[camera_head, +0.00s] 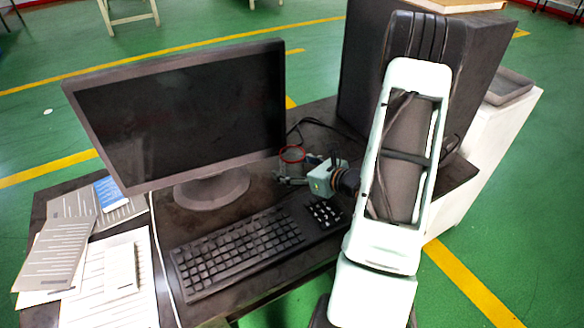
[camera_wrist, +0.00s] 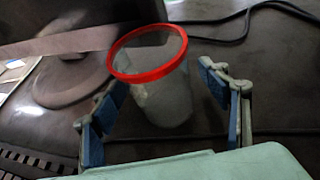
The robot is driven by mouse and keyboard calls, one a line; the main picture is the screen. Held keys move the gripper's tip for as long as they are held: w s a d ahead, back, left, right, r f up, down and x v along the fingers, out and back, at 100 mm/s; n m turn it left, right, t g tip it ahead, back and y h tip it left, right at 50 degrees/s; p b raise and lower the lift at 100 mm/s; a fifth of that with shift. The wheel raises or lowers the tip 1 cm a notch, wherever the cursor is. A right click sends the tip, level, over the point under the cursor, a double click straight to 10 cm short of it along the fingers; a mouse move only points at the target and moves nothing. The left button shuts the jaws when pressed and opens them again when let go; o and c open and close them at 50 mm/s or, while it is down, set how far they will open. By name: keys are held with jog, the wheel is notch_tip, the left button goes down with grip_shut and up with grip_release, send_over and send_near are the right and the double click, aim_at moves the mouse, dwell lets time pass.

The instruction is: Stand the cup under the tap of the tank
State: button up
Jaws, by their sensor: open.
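The cup is clear with a red rim. It stands upright on the dark desk (camera_head: 235,275) and shows in the wrist view (camera_wrist: 165,100); its red rim (camera_head: 292,154) shows in the head view, right of the monitor stand. My gripper (camera_head: 297,170) is low over the desk at the cup. In the wrist view its blue-padded fingers (camera_wrist: 160,85) are open, one on each side of the cup, with a visible gap on the right. I cannot tell whether the left finger touches it. No tank or tap can be made out in either view.
A monitor (camera_head: 185,110) stands left of the cup, with a keyboard (camera_head: 240,250) in front. A large dark box (camera_head: 365,70) stands behind my arm. Papers (camera_head: 75,240) and a phone (camera_head: 110,192) lie at left. A cable (camera_wrist: 245,25) runs behind the cup.

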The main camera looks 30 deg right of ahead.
aim_at(285, 156)
jog(key=c, duration=1.2)
jog(key=shift+r, duration=0.15)
jog(key=shift+r, duration=0.5)
notch_tip(285, 156, up, 2)
jog(key=shift+r, duration=0.1)
jog(key=s+a+r+p, duration=0.1)
jog(key=s+r, duration=0.1)
jog(key=s, duration=0.1)
jog(key=s+a+r+p, duration=0.1)
jog(key=s+r+p, duration=0.1)
jog(key=s+r, duration=0.1)
jog(key=s+a+r+p, duration=0.1)
jog(key=s+r, duration=0.2)
jog(key=shift+s+a+r+p, duration=0.1)
jog(key=shift+s+r+p, duration=0.05)
jog(key=shift+s+p, duration=0.2)
